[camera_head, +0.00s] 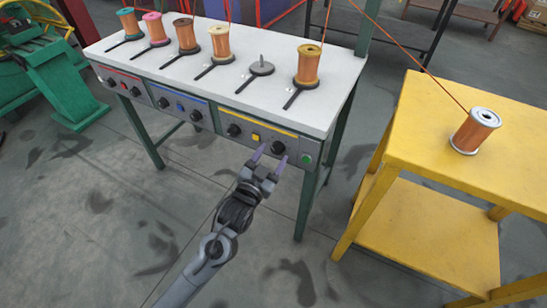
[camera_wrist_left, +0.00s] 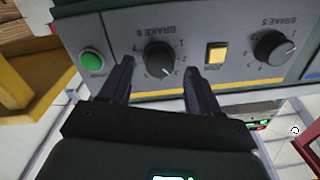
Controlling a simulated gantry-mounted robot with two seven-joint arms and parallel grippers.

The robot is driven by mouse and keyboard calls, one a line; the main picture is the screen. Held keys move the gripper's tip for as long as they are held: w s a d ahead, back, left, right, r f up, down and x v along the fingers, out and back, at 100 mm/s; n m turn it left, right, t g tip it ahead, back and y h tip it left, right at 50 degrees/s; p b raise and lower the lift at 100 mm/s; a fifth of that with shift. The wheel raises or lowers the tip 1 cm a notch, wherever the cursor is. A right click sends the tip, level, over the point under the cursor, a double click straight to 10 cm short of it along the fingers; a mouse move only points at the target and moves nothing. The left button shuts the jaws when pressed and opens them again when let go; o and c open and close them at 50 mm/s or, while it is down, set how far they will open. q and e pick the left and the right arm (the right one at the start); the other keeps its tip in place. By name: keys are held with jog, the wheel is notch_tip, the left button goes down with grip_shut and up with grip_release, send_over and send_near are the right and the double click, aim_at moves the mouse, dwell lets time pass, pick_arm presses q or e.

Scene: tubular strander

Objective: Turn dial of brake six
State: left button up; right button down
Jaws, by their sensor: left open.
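The brake six dial (camera_wrist_left: 160,59) is a round black knob on the grey panel. The wrist view shows it upside down under the "BRAKE 6" label, with numbers around it and a pale pointer mark towards the picture's bottom. In the head view the dial (camera_head: 279,147) sits near the panel's right end. My left gripper (camera_head: 269,160) is open in front of the panel. In the wrist view its fingers stand on either side of the dial, apart from each other. I cannot tell whether they touch it. My right gripper is not in view.
The brake five dial (camera_wrist_left: 273,46) and a yellow button (camera_wrist_left: 215,53) lie to one side, a green button (camera_wrist_left: 91,59) to the other. Copper spools (camera_head: 310,65) stand on the white tabletop (camera_head: 190,80). A yellow table (camera_head: 440,130) with one spool (camera_head: 474,132) stands right.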

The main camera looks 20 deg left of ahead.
pick_arm(q)
jog(key=shift+w+d+b, duration=0.15)
jog(key=shift+w+b, duration=0.15)
jog(key=shift+w, duration=0.4)
jog(key=shift+c, duration=0.3)
jog(key=c, duration=1)
